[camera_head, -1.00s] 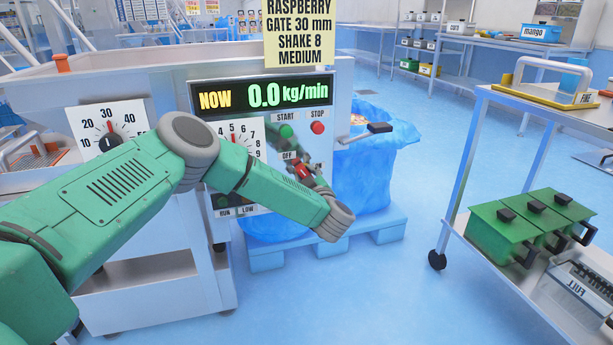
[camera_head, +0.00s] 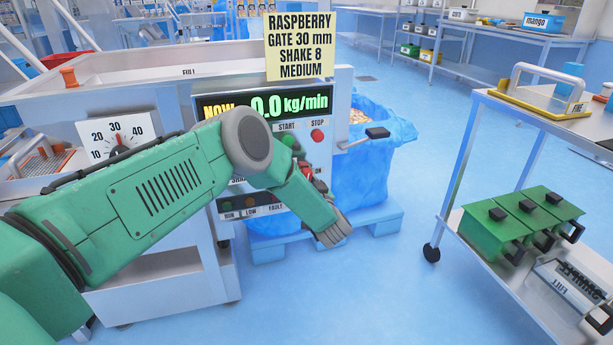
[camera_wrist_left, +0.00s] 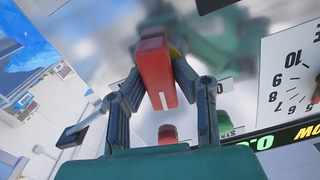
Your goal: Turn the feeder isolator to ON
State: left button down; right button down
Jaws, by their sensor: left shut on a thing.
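The feeder isolator's red handle (camera_wrist_left: 153,70) stands between my left gripper's fingers (camera_wrist_left: 162,72) in the left wrist view. The fingers are shut on it, one on each side. Its white mark points towards the red STOP button (camera_wrist_left: 167,132). In the head view the handle (camera_head: 307,168) shows only as a small red patch behind my green left arm, which hides most of the gripper. The OFF label is hidden, and I cannot tell which position the handle points at. My right gripper is out of view.
The panel display (camera_head: 265,103) reads 0.0 kg/min, with the START button (camera_head: 287,140) below it. A blue-lined bin (camera_head: 360,180) on a blue pallet stands behind right. A cart (camera_head: 480,240) with green boxes (camera_head: 520,225) is at right. Floor between is clear.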

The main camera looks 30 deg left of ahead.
pick_arm(q)
jog(key=m, duration=0.3)
jog(key=shift+w+d+m+p, duration=0.1)
jog(key=shift+m+p, duration=0.2)
jog(key=shift+m, duration=0.1)
jog(key=m, duration=0.4)
jog(key=shift+d+f+m, duration=0.1)
jog(key=shift+m, duration=0.3)
jog(key=c, duration=1.3)
grip_release()
jog(key=shift+w, duration=0.1)
jog(key=shift+d, duration=0.1)
jog(key=v, duration=1.2)
jog(key=shift+f, duration=0.1)
